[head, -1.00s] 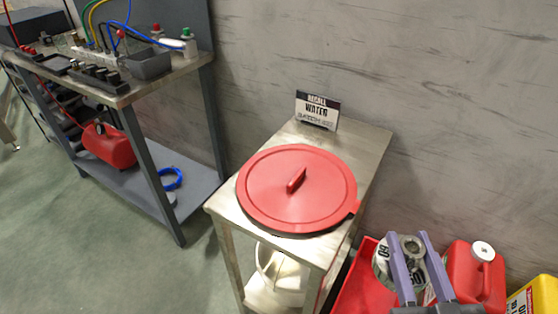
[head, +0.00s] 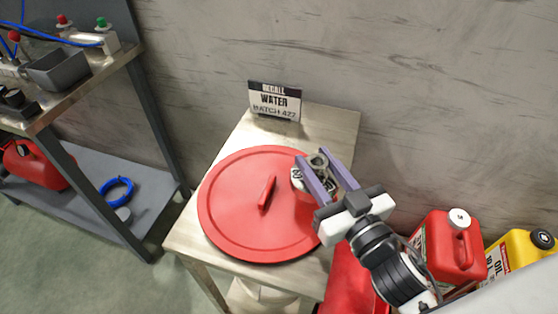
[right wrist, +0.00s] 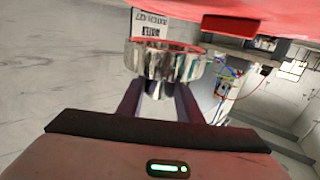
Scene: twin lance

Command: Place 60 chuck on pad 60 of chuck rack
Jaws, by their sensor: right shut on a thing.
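My right gripper (head: 313,157) is shut on a round metal chuck (head: 318,161) with a white "60" label, held near the right edge of the red round lid on the table. In the right wrist view the chuck (right wrist: 165,64) is a silver, ribbed disc with a thin red rim, between the two purple fingers. The fingers and wrist hide part of it in the head view. I cannot tell its exact height over the lid. The chuck rack and pad 60 are not recognisable in these frames. My left gripper is not in view.
A red lid (head: 235,210) with a raised handle covers much of the small table (head: 325,125). Red (head: 447,245) and yellow (head: 520,250) jugs stand right. A workbench (head: 95,85) is at left. The table's back right is clear.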

